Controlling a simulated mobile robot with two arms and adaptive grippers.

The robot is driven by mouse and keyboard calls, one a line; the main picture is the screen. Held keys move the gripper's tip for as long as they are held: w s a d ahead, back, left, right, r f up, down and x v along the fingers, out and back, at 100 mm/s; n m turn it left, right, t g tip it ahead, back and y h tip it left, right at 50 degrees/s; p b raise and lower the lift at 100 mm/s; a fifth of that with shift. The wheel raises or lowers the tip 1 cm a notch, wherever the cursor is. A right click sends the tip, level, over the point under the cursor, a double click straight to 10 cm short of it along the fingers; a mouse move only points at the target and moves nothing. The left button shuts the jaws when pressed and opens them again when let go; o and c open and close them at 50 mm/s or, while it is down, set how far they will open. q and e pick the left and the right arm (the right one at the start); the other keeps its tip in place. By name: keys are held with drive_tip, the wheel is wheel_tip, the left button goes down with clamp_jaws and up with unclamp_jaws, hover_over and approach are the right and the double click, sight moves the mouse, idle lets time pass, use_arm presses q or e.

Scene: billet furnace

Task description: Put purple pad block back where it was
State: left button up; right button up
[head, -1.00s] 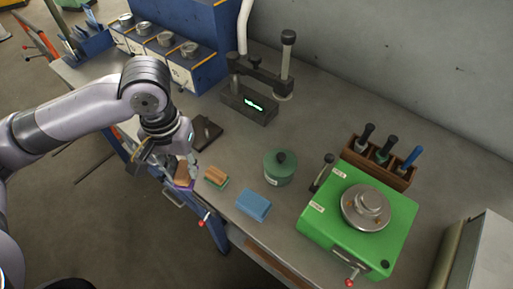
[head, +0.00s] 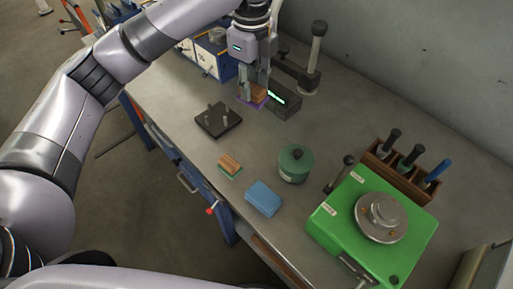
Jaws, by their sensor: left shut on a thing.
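The purple pad block (head: 258,95), with a brown wooden top and a purple pad underneath, is between the fingers of my left gripper (head: 254,93). The gripper is shut on it, in front of the black device with a green display (head: 284,101). I cannot tell whether the block touches the bench. A similar block with a green pad (head: 229,166) lies on the bench nearer the front edge. A blue block (head: 263,198) lies to its right. My right gripper is not in view.
A black plate with pegs (head: 218,120) lies left of the gripper. A green lidded pot (head: 295,164) stands mid-bench. A green machine with a round metal top (head: 374,222) and a wooden rack of handled tools (head: 397,166) stand at the right. Blue drawer units are at the back left.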

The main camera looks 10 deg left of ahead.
use_arm(q)
drive_tip(key=shift+w+d+r+m, duration=0.3)
drive_tip(key=shift+d+r+m, duration=0.05)
drive_tip(key=shift+m, duration=0.55)
drive_tip(key=shift+d+f, duration=0.1)
drive_tip(key=shift+f, duration=0.25)
wheel_tip(320, 180, down, 14)
drive_tip(key=shift+f+p, duration=0.2)
drive_tip(key=shift+p, duration=0.45)
drive_tip(key=shift+f+p, duration=0.3)
drive_tip(key=shift+f, duration=2.1)
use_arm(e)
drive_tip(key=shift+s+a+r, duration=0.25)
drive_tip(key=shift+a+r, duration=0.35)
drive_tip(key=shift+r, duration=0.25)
use_arm(q)
drive_tip(key=o, duration=0.8)
drive_tip(key=shift+f, duration=0.15)
drive_tip(key=o, duration=0.3)
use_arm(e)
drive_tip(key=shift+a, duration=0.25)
